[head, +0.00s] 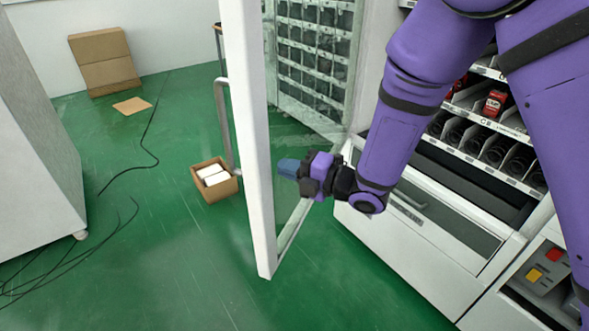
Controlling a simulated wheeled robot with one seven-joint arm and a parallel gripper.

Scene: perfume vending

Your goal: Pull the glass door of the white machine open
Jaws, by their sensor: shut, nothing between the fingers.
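The glass door (250,130) of the white machine (400,235) stands wide open, swung out from the machine's left side. Its white frame edge faces me, and its upper part runs out of the picture. The grey bar handle (225,125) is on the door's far, outer face. My gripper (280,168) is shut and empty on the door's inner side. Its tips point left, close to the glass and just right of the frame edge. I cannot tell whether they touch the glass. My arm hides part of the machine's front.
Shelves with red items (495,103) and black spirals show inside the machine. Another shelved unit (315,50) shows through the glass. An open carton (214,182) stands on the green floor left of the door. Black cables (70,258) lie farther left, near a grey cabinet (35,150).

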